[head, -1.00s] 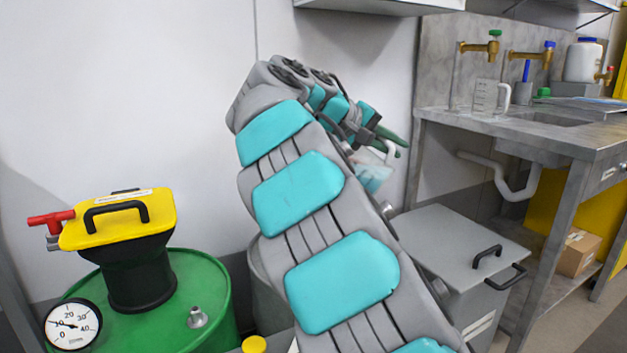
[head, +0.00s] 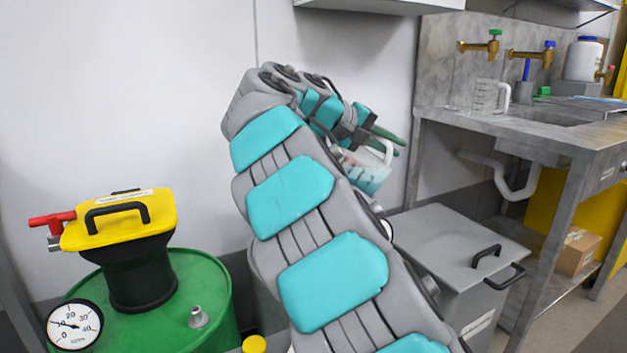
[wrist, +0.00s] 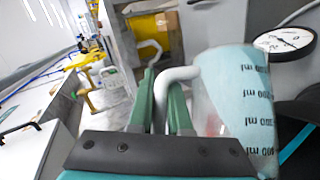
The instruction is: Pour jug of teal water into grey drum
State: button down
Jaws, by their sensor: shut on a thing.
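My gripper (head: 386,138) has green fingers and is shut on the white handle of the clear jug (head: 368,178). The jug hangs in the air right of my arm, slightly tilted, with teal water inside. In the wrist view the fingers (wrist: 163,105) close around the handle, and the jug (wrist: 235,95) shows black ml marks and teal liquid. The grey drum (head: 264,300) stands right of the green drum, mostly hidden behind my arm; its top opening cannot be seen.
A green drum (head: 205,290) carries a yellow-lidded black unit (head: 120,220) and a dial gauge (head: 74,326). A grey lidded bin (head: 455,245) stands right of my arm. The sink bench (head: 560,140) at right holds another clear jug (head: 490,97). Another gauge (wrist: 285,42) shows near the held jug.

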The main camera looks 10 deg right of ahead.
jog(key=shift+w+a+r+n+h+p, duration=0.25)
jog(key=shift+r+h+p, duration=0.1)
jog(key=shift+r+p, duration=0.3)
jog(key=shift+w+a+r+n+h+p, duration=0.15)
jog(key=shift+a+r+h+p, duration=0.2)
jog(key=shift+p, duration=0.35)
dwell(0.8)
jog(key=shift+w+a+r+n+h+p, duration=0.15)
jog(key=shift+w+a+n+h+p, duration=0.25)
jog(key=shift+p, duration=0.65)
jog(key=shift+w+a+g+p, duration=0.3)
jog(key=shift+w+a+p, duration=0.15)
jog(key=shift+a, duration=0.25)
jog(key=shift+w+a+r+n+h, duration=0.35)
jog(key=shift+w+r+n+h, duration=0.05)
jog(key=shift+h, duration=0.2)
